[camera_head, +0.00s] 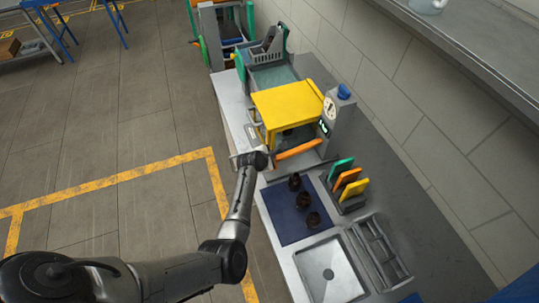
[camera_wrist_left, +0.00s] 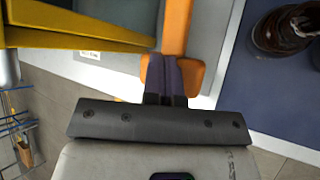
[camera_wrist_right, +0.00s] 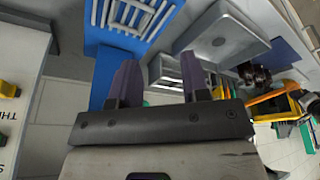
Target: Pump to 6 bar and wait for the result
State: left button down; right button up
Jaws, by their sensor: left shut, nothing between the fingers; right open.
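The yellow press-like box (camera_head: 288,103) stands on the bench, with a dark shape under its top. Beside it a grey post carries a round white gauge (camera_head: 330,107), a blue knob (camera_head: 343,92) and a small green-lit display (camera_head: 323,127); I cannot read the gauge or display. An orange lever (camera_head: 300,149) extends in front of the box; its wide end shows in the left wrist view (camera_wrist_left: 177,28). My left gripper (camera_wrist_left: 166,62) is shut and empty, its fingertips over or against that end; contact is unclear. My right gripper (camera_wrist_right: 158,68) is open and empty, outside the head view.
Dark amber bottles (camera_head: 303,199) stand on a blue mat (camera_head: 280,213). A rack holds green, orange and yellow paddles (camera_head: 347,178). A grey tray (camera_head: 328,272) and a compartment tray (camera_head: 375,250) lie nearer.

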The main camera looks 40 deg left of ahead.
pick_arm(q)
jog(key=shift+f+b, duration=0.3)
jog(key=shift+f, duration=0.3)
dwell(0.4)
jog(key=shift+s, duration=0.1)
dwell(0.4)
jog(key=shift+r, duration=0.1)
jog(key=shift+r+p, duration=1.65)
jog(key=shift+p, duration=0.3)
jog(key=shift+r+p, duration=1)
jog(key=shift+p, duration=0.15)
jog(key=shift+r+p, duration=0.4)
jog(key=shift+p, duration=0.05)
jog(key=shift+r, duration=0.1)
